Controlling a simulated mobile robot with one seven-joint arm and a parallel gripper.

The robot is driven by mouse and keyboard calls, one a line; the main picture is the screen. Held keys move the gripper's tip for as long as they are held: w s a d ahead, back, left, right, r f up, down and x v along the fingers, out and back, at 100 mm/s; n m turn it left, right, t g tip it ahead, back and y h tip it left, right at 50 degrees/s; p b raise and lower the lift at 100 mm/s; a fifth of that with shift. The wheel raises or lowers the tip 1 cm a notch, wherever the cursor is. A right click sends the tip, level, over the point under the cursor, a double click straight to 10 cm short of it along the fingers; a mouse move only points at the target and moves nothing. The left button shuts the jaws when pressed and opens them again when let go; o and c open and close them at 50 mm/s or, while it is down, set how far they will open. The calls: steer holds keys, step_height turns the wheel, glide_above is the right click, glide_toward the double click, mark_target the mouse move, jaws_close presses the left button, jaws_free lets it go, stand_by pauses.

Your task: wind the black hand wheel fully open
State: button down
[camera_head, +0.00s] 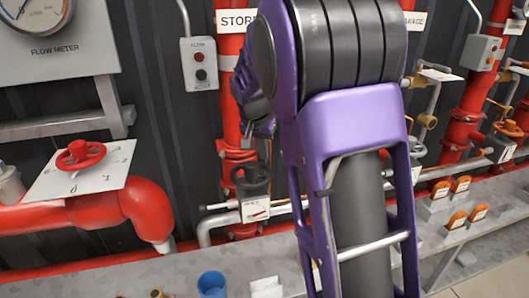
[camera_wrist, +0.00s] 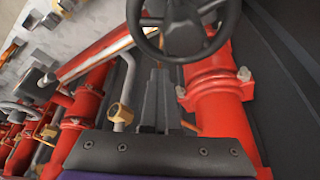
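The black hand wheel (camera_head: 252,178) sits on the red upright pipe in the head view, left of my arm. In the wrist view the black wheel (camera_wrist: 222,38) is large at the top centre, its upper rim cut off by the frame. My gripper (camera_wrist: 160,76) shows as dark fingers close together in the middle of the wrist view, with no clear gap between them. The fingertips appear just below the wheel's hub, and I see nothing held; whether they touch the wheel I cannot tell.
A red hand wheel (camera_head: 80,155) stands over a white plate (camera_head: 85,170) at left. A switch box (camera_head: 199,65) hangs on the wall. A blue cup (camera_head: 212,284) and orange-handled pieces (camera_head: 457,220) sit on the grey ledge. Red pipes (camera_wrist: 215,100) crowd around the wheel.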

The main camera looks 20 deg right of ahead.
steer(key=c, duration=1.6)
jaws_free()
steer(key=c, duration=1.3)
jaws_free()
